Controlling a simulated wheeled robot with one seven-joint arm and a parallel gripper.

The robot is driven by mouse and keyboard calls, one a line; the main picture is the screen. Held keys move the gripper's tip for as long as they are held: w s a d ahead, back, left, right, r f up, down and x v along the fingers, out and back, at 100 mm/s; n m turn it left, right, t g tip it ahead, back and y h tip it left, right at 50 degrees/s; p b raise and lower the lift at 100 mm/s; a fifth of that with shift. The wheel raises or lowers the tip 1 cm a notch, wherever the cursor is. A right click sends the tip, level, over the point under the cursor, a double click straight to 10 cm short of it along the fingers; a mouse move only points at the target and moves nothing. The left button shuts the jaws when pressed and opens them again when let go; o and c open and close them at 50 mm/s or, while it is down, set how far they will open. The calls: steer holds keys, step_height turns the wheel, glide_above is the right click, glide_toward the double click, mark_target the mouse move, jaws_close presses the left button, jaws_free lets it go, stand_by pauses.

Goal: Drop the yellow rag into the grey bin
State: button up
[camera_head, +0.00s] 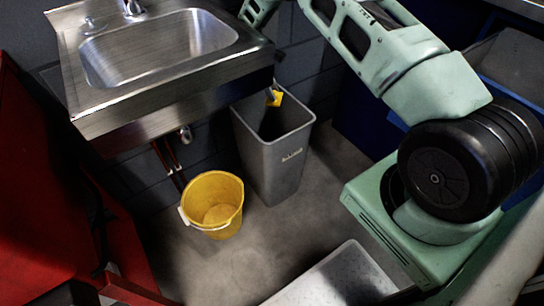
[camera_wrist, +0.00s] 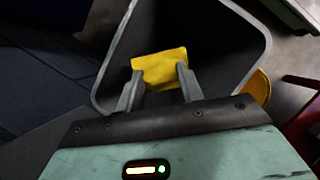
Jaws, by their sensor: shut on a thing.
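The yellow rag (camera_wrist: 160,67) is a small flat piece held between the two fingers of my gripper (camera_wrist: 160,78) in the wrist view. In the head view the rag (camera_head: 274,98) shows as a small yellow patch over the mouth of the grey bin (camera_head: 280,160). The gripper is shut on the rag. In the wrist view the bin's rim (camera_wrist: 262,50) surrounds the rag and fingertips, with the dark inside behind them. How deep the rag is relative to the rim is hard to tell. The sink edge partly hides the gripper in the head view.
A steel sink (camera_head: 160,50) stands left of the bin, its front edge close to the gripper. A yellow bucket (camera_head: 213,204) stands on the floor beside the bin. A red cabinet (camera_head: 50,200) is at the left. Open floor lies in front of the bin.

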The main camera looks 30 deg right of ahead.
steer(key=shift+f+b, duration=0.95)
steer(key=shift+f, duration=0.85)
steer(key=o, duration=1.1)
steer(key=shift+r, duration=0.1)
step_height(320, 180, up, 10)
steer(key=shift+f+p, duration=0.1)
steer(key=shift+p, duration=0.85)
steer(key=shift+s, duration=0.1)
